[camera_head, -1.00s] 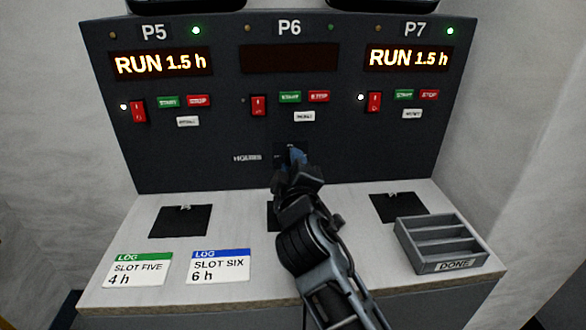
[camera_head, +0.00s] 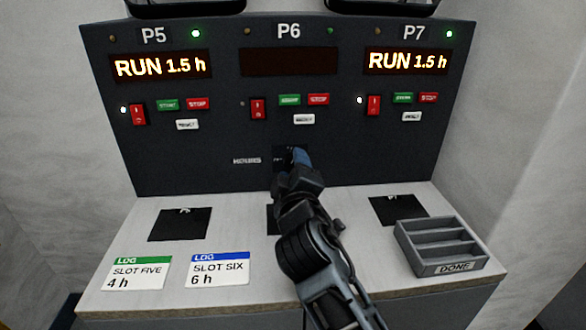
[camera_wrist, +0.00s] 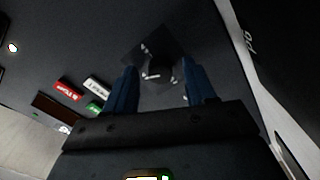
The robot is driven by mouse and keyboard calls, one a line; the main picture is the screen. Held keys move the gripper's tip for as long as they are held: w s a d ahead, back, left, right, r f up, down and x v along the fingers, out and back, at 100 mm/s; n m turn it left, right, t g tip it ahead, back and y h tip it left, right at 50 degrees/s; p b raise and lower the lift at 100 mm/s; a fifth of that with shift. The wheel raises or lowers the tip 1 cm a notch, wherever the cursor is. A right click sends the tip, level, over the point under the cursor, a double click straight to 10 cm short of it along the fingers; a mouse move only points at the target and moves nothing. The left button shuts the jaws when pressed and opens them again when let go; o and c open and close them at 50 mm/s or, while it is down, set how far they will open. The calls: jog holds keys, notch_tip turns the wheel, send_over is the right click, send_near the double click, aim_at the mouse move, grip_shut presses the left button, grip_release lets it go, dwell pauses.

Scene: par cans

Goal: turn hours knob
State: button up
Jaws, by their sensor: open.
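The hours knob (camera_wrist: 158,72) is a dark round knob on a black plate with pale marks, seen in the wrist view between and just beyond my fingertips. My gripper (camera_wrist: 160,80) is open, with one blue finger on each side of the knob; I cannot tell whether either touches it. In the head view my gripper (camera_head: 299,158) is in front of the panel, right of the "HOURS" label (camera_head: 247,161), and hides the knob. The P6 display (camera_head: 289,61) is dark.
Red switches and START and STOP buttons (camera_head: 304,99) sit above my gripper. Slot cards (camera_head: 219,269) lie on the counter (camera_head: 180,292). A grey DONE tray (camera_head: 466,268) stands at the right. Dark squares (camera_head: 180,224) mark the counter.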

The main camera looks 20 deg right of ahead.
jog(key=v, duration=0.7)
jog(key=shift+s, duration=0.15)
jog(key=shift+r, duration=0.1)
